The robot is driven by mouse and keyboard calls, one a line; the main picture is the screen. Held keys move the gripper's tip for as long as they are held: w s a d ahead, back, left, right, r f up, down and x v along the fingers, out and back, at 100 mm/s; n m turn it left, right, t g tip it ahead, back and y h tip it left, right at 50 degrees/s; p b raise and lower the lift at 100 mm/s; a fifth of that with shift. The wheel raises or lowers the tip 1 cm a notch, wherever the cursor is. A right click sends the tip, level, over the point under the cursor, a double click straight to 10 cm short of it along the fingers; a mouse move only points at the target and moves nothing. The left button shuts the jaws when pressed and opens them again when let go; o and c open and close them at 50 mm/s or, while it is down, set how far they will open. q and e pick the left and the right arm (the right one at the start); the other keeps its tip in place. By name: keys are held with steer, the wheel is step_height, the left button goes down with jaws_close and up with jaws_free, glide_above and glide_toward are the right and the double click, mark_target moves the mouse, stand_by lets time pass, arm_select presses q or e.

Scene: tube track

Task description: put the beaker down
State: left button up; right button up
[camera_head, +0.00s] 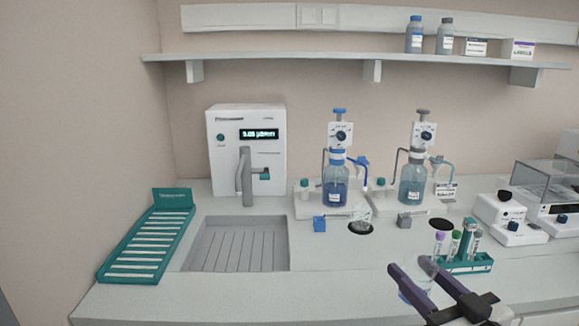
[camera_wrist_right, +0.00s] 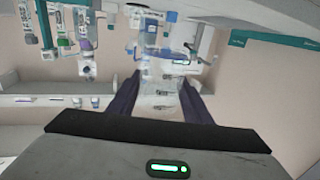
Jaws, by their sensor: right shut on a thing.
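My right gripper (camera_head: 417,268) is shut on a clear glass beaker (camera_head: 426,270) near the front edge of the counter. The beaker is partly hidden by the purple-grey fingers. In the right wrist view the see-through beaker (camera_wrist_right: 158,97) sits between the two fingers (camera_wrist_right: 160,92), and the background shows through it. I cannot tell whether its base touches the counter. My left gripper is not in view.
A teal tube rack (camera_head: 467,264) with several tubes stands just behind and right of the beaker. Two dispenser bottles (camera_head: 335,190) (camera_head: 412,183) stand on bases further back. The counter (camera_head: 330,285) left of the gripper is clear.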

steer(key=shift+d+f, duration=0.15)
steer(key=shift+d, duration=0.95)
steer(key=s+a+f+n+g+y, duration=0.15)
steer(key=s+a+f, duration=0.3)
steer(key=s, duration=0.55)
steer(key=s+a+f+n+y, duration=0.15)
steer(key=s+a+f, duration=0.3)
steer(key=s, duration=0.65)
steer(key=w+d+r+m+t+h, duration=0.2)
steer(key=w+d+m+h, duration=0.1)
steer(key=m+h, duration=0.3)
steer(key=shift+w+d+h, duration=0.2)
steer(key=shift+d+h, duration=0.55)
steer(key=shift+h, duration=0.35)
steer(key=shift+a, duration=0.1)
